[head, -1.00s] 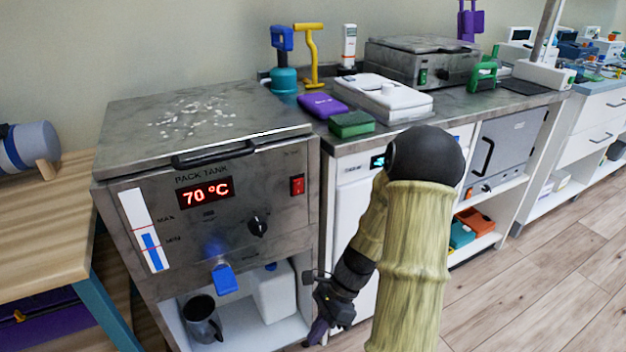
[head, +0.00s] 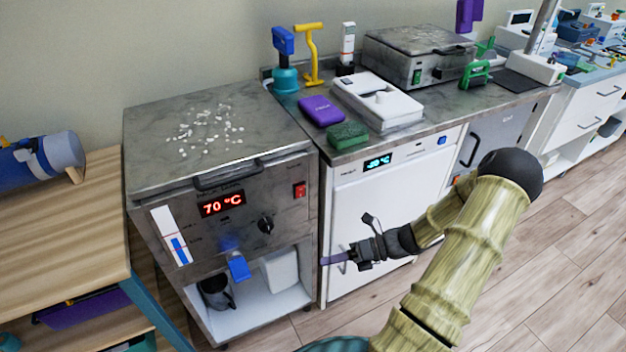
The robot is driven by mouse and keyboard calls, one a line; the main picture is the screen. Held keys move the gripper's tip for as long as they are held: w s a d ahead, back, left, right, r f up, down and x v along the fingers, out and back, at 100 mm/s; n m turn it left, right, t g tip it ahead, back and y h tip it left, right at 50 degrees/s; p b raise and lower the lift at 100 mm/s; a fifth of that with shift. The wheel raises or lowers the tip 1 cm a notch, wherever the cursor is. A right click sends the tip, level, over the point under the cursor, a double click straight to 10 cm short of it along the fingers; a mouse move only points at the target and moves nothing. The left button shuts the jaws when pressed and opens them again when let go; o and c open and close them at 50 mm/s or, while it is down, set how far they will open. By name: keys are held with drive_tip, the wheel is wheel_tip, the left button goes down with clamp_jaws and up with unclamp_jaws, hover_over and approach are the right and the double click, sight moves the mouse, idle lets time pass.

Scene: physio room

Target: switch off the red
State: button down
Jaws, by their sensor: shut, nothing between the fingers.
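The red rocker switch (head: 299,190) is on the upper right of the pack tank's steel front panel. The pack tank (head: 285,245) shows a lit red display (head: 221,203) reading 70 °C and a black knob (head: 266,226) below the switch. My gripper (head: 328,259) is shut and empty. In the picture it is below and a little right of the switch, clear of it, in front of the gap between tank and white freezer. Which way the switch is tipped is too small to tell.
The white freezer (head: 350,215) with a blue display stands right of the tank. A blue tap (head: 238,268) juts from the tank front above an open shelf with a dark mug (head: 216,292). A wooden bench (head: 75,225) stands at left. Floor at right is clear.

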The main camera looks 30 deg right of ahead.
drive_tip(key=w+d+r+m+t+p, duration=0.1)
drive_tip(key=d+r+m+t+p, duration=0.7)
drive_tip(key=r+m, duration=0.1)
drive_tip(key=shift+r, duration=0.65)
drive_tip(key=shift+w, duration=0.1)
approach(297, 191)
drive_tip(key=f+x, duration=0.1)
drive_tip(key=x, duration=0.4)
drive_tip(key=shift+w+a+r, duration=0.25)
drive_tip(key=shift+a+r, duration=0.1)
drive_tip(key=shift+r, duration=0.2)
drive_tip(key=shift+r+p, duration=0.1)
drive_tip(key=shift+p, duration=0.2)
